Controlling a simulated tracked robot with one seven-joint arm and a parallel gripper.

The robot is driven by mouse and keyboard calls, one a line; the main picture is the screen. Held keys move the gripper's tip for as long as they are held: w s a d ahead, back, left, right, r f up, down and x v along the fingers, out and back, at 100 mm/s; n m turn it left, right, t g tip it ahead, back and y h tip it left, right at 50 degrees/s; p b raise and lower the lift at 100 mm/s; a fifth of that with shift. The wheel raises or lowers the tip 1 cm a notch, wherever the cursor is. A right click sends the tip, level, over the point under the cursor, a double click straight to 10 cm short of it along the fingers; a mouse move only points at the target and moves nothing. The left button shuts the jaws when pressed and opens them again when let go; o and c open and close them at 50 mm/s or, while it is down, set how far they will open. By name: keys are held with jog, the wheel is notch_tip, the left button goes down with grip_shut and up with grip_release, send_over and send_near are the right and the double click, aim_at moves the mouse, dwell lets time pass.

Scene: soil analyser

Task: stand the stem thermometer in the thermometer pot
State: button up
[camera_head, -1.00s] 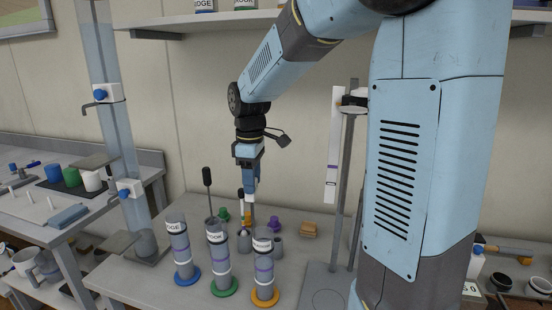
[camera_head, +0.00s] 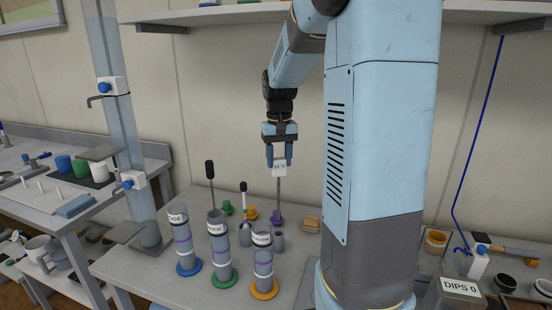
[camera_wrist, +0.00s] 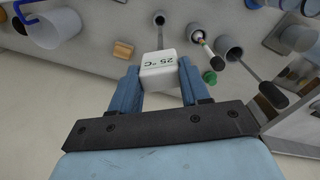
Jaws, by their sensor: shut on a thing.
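My gripper (camera_head: 279,160) is shut on the white head of the stem thermometer (camera_head: 279,170), with its thin grey stem pointing straight down. The head, marked 25 °C, also sits between the fingers in the wrist view (camera_wrist: 160,68). A small grey pot (camera_head: 278,242), apparently the thermometer pot, stands below on the bench. In the head view the stem's visible end is above its rim. In the wrist view the stem runs toward this pot's dark opening (camera_wrist: 159,18); I cannot tell the exact gap or alignment.
Another pot (camera_head: 245,237) holds a white, black-topped tool. A black-handled tool (camera_head: 210,172) stands beyond the cylinders. Three labelled cylinders, blue-based (camera_head: 182,240), green-based (camera_head: 219,250) and orange-based (camera_head: 263,270), stand in front. A wooden block (camera_head: 311,224) lies to the right.

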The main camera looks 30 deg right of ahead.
aim_at(279, 191)
jog(key=shift+s, duration=0.15)
jog(key=shift+f, duration=2.05)
jog(key=shift+f, duration=2.2)
jog(key=shift+f, duration=1.4)
jog(key=o, duration=0.9)
jog(key=shift+o, duration=0.2)
jog(key=shift+r, duration=0.15)
